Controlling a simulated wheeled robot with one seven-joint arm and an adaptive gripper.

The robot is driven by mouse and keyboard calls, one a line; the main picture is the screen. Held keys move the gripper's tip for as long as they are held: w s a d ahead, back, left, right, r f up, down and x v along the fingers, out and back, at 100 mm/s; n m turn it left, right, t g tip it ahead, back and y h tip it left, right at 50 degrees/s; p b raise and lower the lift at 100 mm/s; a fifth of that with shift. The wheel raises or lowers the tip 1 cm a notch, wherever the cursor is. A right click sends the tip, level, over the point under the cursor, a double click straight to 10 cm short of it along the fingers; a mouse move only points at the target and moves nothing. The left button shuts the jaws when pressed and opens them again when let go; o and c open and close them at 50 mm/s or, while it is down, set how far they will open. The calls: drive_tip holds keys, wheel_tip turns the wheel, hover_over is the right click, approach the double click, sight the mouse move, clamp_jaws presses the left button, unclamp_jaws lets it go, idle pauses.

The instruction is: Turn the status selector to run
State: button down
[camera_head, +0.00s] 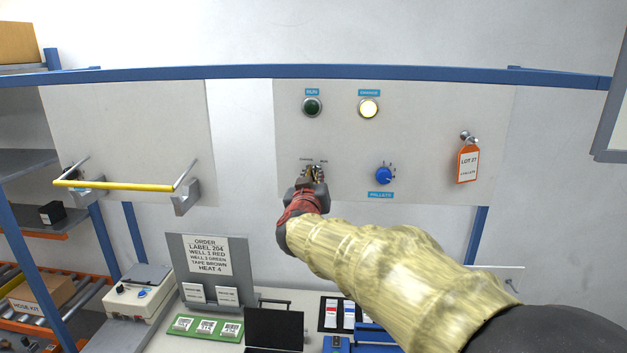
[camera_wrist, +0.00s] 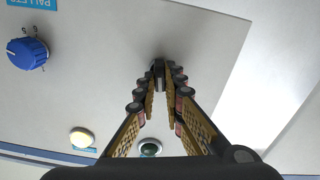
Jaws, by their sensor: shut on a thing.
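The status selector (camera_wrist: 159,78) is a small dark knob on the pale grey panel (camera_head: 440,110). In the wrist view it stands between the fingertips of my gripper (camera_wrist: 160,71), which is shut on it. In the head view my gripper (camera_head: 315,172) covers most of the selector, so its pointing direction is hard to tell. Small position words show just above it, with RUN seeming to be on the right. The RUN lamp (camera_head: 312,106) is dark green and unlit. The lamp to its right (camera_head: 368,108) glows pale yellow; its label is too small to read surely.
The blue PALLETS knob (camera_head: 384,175) sits right of my gripper, apart from it. An orange LOT 27 tag (camera_head: 467,164) hangs farther right. A yellow handle bar (camera_head: 113,186) juts out at left. Below stand an order sign (camera_head: 208,255) and a black screen (camera_head: 274,328).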

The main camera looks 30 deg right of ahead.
drive_tip(key=m+b, duration=0.2)
drive_tip(key=m, duration=0.3)
drive_tip(key=m+b, duration=0.2)
drive_tip(key=m, duration=0.3)
drive_tip(key=shift+s+d+f+b, duration=0.1)
drive_tip(key=shift+d+f+b, duration=0.05)
drive_tip(key=shift+b, duration=0.2)
drive_tip(key=shift+m, duration=0.4)
drive_tip(key=c, duration=1.9)
unclamp_jaws()
drive_tip(key=v, duration=1.2)
